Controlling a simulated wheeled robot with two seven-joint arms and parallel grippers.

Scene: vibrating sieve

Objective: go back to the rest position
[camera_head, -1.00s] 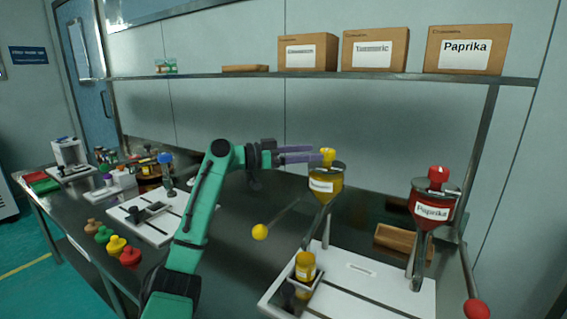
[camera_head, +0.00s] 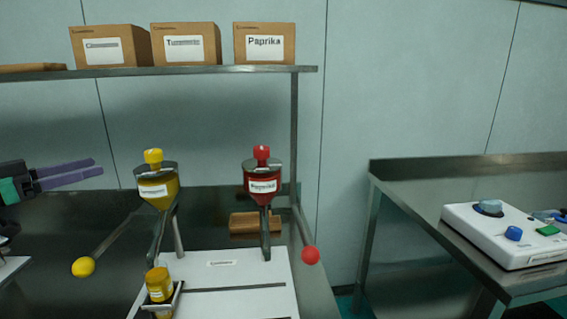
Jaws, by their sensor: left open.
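My left gripper (camera_head: 80,174) is at the left edge of the head view. Its two purple fingers point right, with nothing between them, and it is open. It is apart from the yellow-capped turmeric hopper (camera_head: 158,188), which stands to its right. The red paprika hopper (camera_head: 263,184) stands further right. A yellow jar (camera_head: 159,284) sits in the holder under the turmeric hopper. My right gripper is not in view.
Lever arms with a yellow ball (camera_head: 83,267) and a red ball (camera_head: 310,256) stick out beside the hoppers. A wooden tray (camera_head: 255,222) lies behind the white base (camera_head: 240,268). Labelled boxes (camera_head: 264,43) stand on the shelf. A white device (camera_head: 506,234) sits on the right table.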

